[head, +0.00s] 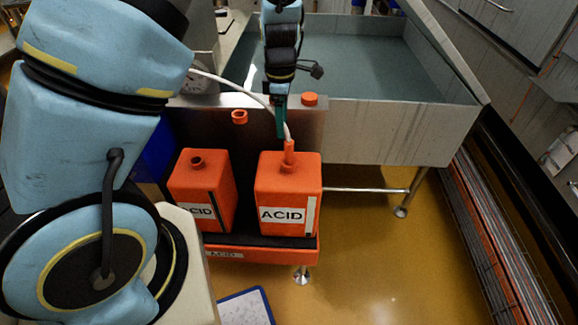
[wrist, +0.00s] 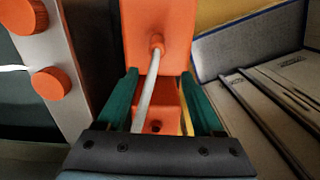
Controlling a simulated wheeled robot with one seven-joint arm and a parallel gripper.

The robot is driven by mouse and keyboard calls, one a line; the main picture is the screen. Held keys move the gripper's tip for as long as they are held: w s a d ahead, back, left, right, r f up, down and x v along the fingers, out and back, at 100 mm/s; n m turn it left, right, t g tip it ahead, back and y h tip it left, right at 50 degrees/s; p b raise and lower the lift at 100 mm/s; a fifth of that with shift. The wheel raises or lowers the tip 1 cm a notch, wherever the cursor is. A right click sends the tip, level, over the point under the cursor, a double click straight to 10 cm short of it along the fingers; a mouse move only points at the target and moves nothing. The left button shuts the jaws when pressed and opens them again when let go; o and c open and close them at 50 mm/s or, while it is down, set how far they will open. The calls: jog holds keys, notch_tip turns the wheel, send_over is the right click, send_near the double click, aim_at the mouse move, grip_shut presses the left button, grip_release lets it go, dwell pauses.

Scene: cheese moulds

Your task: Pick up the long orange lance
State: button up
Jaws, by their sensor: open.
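The orange lance (head: 289,151) stands upright in the neck of the right ACID canister (head: 297,178). Only its top shows; the rest is hidden inside. A white hose (head: 215,79) runs to its top. In the wrist view the lance top (wrist: 156,41) lies beyond my fingertips, and the hose (wrist: 146,94) passes through the view between the fingers. My gripper (head: 281,122) has green fingers and is just above the lance top, pointing down. In the wrist view my gripper (wrist: 160,76) is open, its fingers apart with no grip on the lance.
A left ACID canister (head: 206,190) has an open neck. Both canisters stand in an orange tray (head: 262,256). Behind them, a metal panel (head: 212,101) carries orange caps (head: 239,117). A large steel vat (head: 395,128) stands beyond. A blue-edged board (head: 245,308) is in front.

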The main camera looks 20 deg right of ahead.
aim_at(289, 151)
jog(key=shift+s+d+f, duration=0.2)
jog(key=shift+d, duration=0.5)
jog(key=shift+d+f+n, duration=0.2)
jog(key=shift+f+n, duration=0.1)
notch_tip(289, 151, down, 5)
jog(key=shift+f+p, duration=0.1)
jog(key=shift+p, duration=0.2)
jog(key=shift+f+p, duration=0.8)
jog(key=shift+f, duration=1.75)
jog(key=shift+c, duration=0.2)
jog(key=shift+w, duration=0.1)
grip_shut()
